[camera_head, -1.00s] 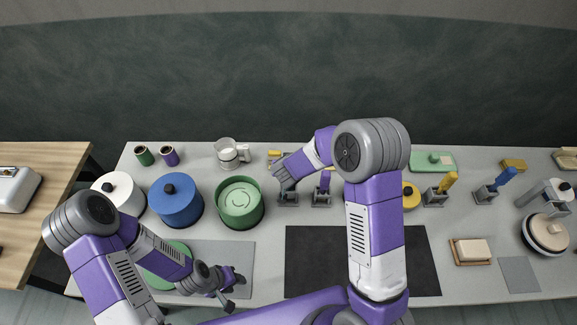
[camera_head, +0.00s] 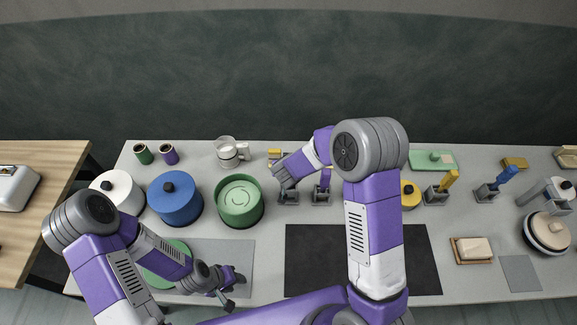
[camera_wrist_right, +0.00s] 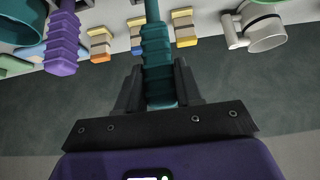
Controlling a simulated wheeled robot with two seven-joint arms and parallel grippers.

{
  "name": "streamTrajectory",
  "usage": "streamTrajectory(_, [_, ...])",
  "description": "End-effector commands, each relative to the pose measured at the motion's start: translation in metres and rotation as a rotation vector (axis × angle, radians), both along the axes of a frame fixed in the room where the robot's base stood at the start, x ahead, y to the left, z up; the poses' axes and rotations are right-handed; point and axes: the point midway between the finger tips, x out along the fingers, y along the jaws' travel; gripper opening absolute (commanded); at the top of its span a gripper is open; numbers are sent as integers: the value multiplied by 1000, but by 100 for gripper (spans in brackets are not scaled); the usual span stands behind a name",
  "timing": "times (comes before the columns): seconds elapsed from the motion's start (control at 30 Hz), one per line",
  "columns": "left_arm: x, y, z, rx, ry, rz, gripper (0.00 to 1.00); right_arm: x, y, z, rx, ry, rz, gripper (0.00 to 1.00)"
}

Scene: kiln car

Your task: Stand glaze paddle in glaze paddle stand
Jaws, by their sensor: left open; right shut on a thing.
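The glaze paddle's teal ribbed handle (camera_wrist_right: 157,65) is between the fingers of my right gripper (camera_wrist_right: 158,88), which is shut on it in the right wrist view. The paddle's other end runs out of the top of that view. In the head view, my right gripper (camera_head: 284,183) is directly over a grey paddle stand (camera_head: 288,199) and hides the paddle there. I cannot tell how deep the paddle sits in the stand. My left gripper (camera_head: 232,283) is open and empty over the grey mat at the front left.
A purple-handled paddle (camera_head: 324,180) stands close right of my right gripper; its handle shows in the wrist view (camera_wrist_right: 62,42). Yellow (camera_head: 448,180) and blue (camera_head: 505,177) paddles stand farther right. A green tub (camera_head: 240,203) is at left. The black mat (camera_head: 315,260) is clear.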

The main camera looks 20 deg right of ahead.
Motion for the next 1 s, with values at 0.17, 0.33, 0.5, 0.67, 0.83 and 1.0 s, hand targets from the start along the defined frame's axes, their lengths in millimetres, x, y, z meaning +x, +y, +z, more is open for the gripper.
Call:
streamTrajectory(0.17, [0, 0, 0, 0, 0, 0, 43, 0, 0, 0, 0, -1, 0, 0])
streamTrajectory(0.33, [0, 0, 0, 0, 0, 0, 43, 0, 0, 0, 0, -1, 0, 53])
streamTrajectory(0.5, [0, 0, 0, 0, 0, 0, 43, 0, 0, 0, 0, -1, 0, 65])
streamTrajectory(0.67, [0, 0, 0, 0, 0, 0, 43, 0, 0, 0, 0, 0, 0, 65])
streamTrajectory(0.83, [0, 0, 0, 0, 0, 0, 43, 0, 0, 0, 0, 0, 0, 65])
streamTrajectory(1.0, [0, 0, 0, 0, 0, 0, 43, 0, 0, 0, 0, 0, 0, 65])
